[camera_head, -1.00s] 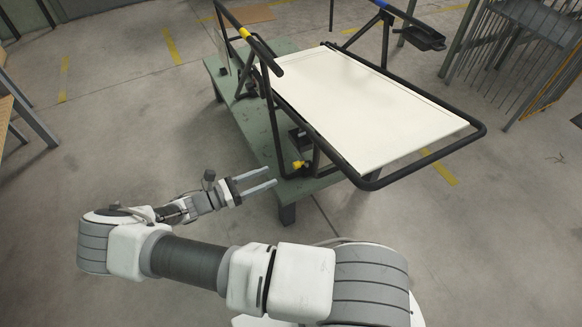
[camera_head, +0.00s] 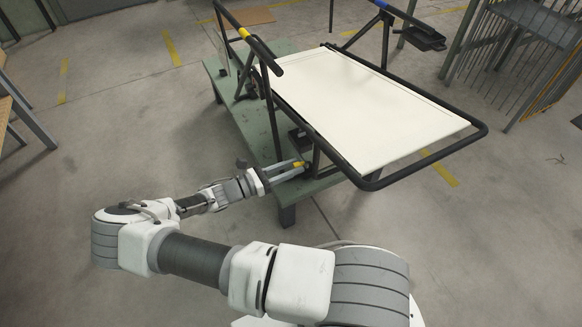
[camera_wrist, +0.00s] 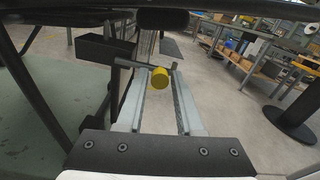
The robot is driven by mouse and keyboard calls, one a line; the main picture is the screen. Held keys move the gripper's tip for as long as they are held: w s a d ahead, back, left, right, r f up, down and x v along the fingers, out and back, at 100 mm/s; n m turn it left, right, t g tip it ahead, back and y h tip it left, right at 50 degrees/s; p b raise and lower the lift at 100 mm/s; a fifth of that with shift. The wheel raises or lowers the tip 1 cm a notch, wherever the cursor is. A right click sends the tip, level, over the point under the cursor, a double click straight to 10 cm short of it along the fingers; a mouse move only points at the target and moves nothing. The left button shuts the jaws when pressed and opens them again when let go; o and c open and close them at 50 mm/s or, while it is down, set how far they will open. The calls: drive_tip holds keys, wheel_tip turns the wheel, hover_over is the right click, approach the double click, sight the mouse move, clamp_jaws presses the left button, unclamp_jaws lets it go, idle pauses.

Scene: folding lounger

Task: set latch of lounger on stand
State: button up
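The lounger (camera_head: 365,105) has a white panel in a black tube frame and rests on a green stand (camera_head: 245,120). Its latch is a yellow knob (camera_head: 299,164) low at the frame's near corner; in the wrist view the yellow knob (camera_wrist: 160,78) sits at the end of a short dark rod. My gripper (camera_head: 291,169) is at the knob. In the wrist view my gripper (camera_wrist: 160,92) is open, with one finger on each side of the knob and a visible gap to the right finger. Contact with the left finger cannot be told.
A black frame leg (camera_wrist: 35,85) stands close on the left in the wrist view, with a dark box-shaped bracket (camera_wrist: 105,50) beside the knob. A black bar crosses above. Open floor (camera_head: 150,150) lies left of the stand. A wire cage (camera_head: 520,55) stands far right.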

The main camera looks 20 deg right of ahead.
clamp_jaws()
idle(1.1)
